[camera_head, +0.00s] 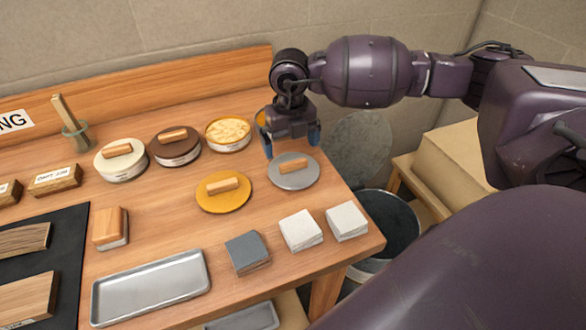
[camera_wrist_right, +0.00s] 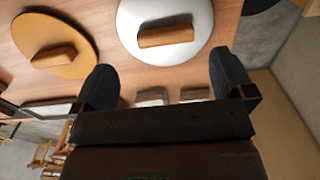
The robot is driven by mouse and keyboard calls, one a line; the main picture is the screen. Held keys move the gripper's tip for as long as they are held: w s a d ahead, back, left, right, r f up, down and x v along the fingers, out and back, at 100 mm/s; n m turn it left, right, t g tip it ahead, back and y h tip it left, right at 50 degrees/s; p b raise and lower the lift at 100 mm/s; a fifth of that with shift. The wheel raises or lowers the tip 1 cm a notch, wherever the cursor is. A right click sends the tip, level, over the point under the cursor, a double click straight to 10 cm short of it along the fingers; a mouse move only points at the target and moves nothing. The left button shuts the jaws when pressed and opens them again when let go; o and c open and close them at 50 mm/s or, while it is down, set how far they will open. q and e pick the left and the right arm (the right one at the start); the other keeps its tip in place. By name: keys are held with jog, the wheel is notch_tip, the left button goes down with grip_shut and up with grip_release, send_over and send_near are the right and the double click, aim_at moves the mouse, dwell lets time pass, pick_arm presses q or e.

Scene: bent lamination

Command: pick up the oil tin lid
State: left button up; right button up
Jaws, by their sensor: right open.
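A grey round lid (camera_head: 293,171) with a wooden block handle lies flat on the table near its right end. A yellow round lid (camera_head: 223,192) with a similar handle lies to its left. No label shows which one is the oil tin lid. My right gripper (camera_head: 291,142) points down, open and empty, above the table just behind the grey lid. In the right wrist view the pale lid (camera_wrist_right: 165,28) lies ahead of the open fingers (camera_wrist_right: 166,82), apart from them, and the yellow lid (camera_wrist_right: 62,45) is to the left. My left gripper is not in view.
An open tin (camera_head: 228,134) with pale yellow contents stands left of my right gripper, beside a brown-lidded tin (camera_head: 175,147) and a cream-lidded tin (camera_head: 121,160). White blocks (camera_head: 300,231) and a grey block (camera_head: 247,253) sit at the front. A bin (camera_head: 397,225) stands right of the table edge.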

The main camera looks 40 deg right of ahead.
aim_at(294, 162)
jog(key=shift+s+d+f, duration=0.1)
jog(key=shift+d+f, duration=0.05)
jog(key=shift+f, duration=1.25)
jog(key=shift+d+f, duration=0.15)
jog(key=shift+f, duration=1.25)
jog(key=c, duration=0.9)
